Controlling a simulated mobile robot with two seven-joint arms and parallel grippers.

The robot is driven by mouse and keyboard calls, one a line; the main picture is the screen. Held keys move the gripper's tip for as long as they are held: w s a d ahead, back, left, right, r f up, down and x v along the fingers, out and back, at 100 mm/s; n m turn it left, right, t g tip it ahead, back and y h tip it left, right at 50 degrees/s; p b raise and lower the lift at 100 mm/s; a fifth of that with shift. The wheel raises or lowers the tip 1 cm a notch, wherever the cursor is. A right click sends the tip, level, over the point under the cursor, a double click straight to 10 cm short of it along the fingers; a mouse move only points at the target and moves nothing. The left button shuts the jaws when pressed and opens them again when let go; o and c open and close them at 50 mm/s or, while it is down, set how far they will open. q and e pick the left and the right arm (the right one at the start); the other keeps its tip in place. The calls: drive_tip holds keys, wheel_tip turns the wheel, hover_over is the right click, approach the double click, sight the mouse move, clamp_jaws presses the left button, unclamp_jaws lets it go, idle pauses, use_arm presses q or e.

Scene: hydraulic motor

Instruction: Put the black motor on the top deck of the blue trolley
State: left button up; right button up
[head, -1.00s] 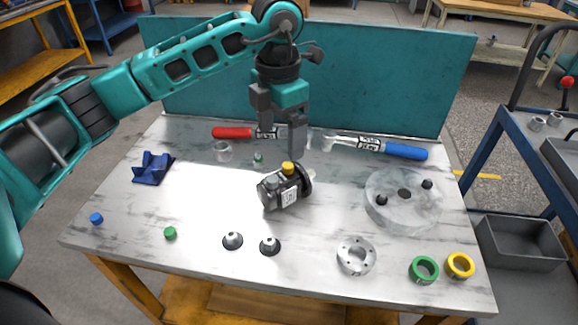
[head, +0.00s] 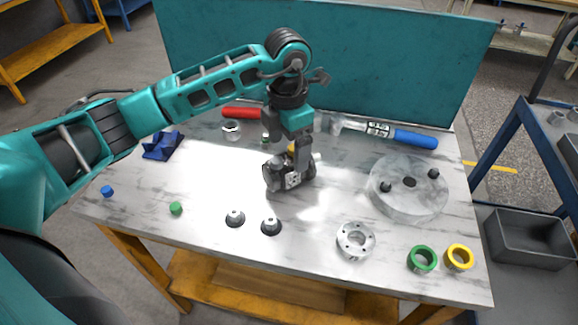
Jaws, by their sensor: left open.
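The black motor (head: 277,179) lies on the marble-patterned workbench, near its middle, with a pale label on its side and a yellow cap partly hidden. My left gripper (head: 298,163) points down right at the motor, its fingers overlapping the motor's back and right part in the head view. It is open; whether the fingers touch the motor I cannot tell. My right gripper is not in view.
On the bench (head: 200,260) are a blue-handled tool (head: 415,139), a red-handled tool (head: 240,113), a clear disc (head: 410,205), a blue bracket (head: 162,145), a metal flange (head: 355,241), a green ring (head: 422,259) and a yellow ring (head: 459,257). A teal panel (head: 330,60) closes the back.

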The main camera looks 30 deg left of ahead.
sight(290, 157)
use_arm(q)
wheel_tip(290, 157, down, 4)
drive_tip(key=shift+d+r, duration=0.1)
drive_tip(key=shift+c, duration=0.2)
clamp_jaws()
idle(0.7)
drive_tip(key=shift+w+r, duration=0.2)
